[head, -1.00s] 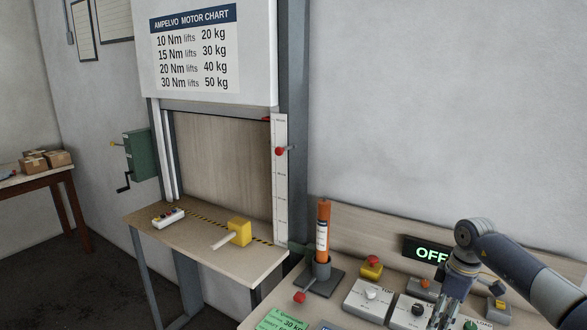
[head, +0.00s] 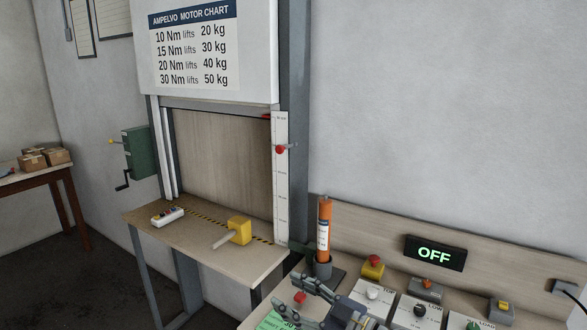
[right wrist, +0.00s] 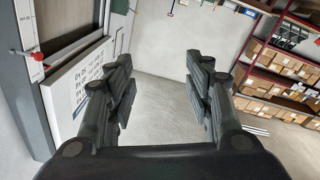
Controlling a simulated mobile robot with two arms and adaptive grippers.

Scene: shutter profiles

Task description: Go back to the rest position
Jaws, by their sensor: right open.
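My right gripper (head: 290,300) is low in the head view, over the front of the control bench, with its fingers pointing left. The right wrist view shows the same gripper (right wrist: 160,75) with its two fingers wide apart and nothing between them. Beyond the fingers in that view are grey floor and a pale wall. A small red knob (head: 300,297) shows between the fingers in the head view; I cannot tell how close they are to it. My left gripper is not in view.
An orange cylinder (head: 324,228) stands upright in a holder just beyond my right gripper. A lit OFF display (head: 435,253), a red-topped yellow button box (head: 373,267) and dial boxes are on the bench. A shutter bench (head: 205,258) stands left. Shelves with cartons (right wrist: 285,65) show in the wrist view.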

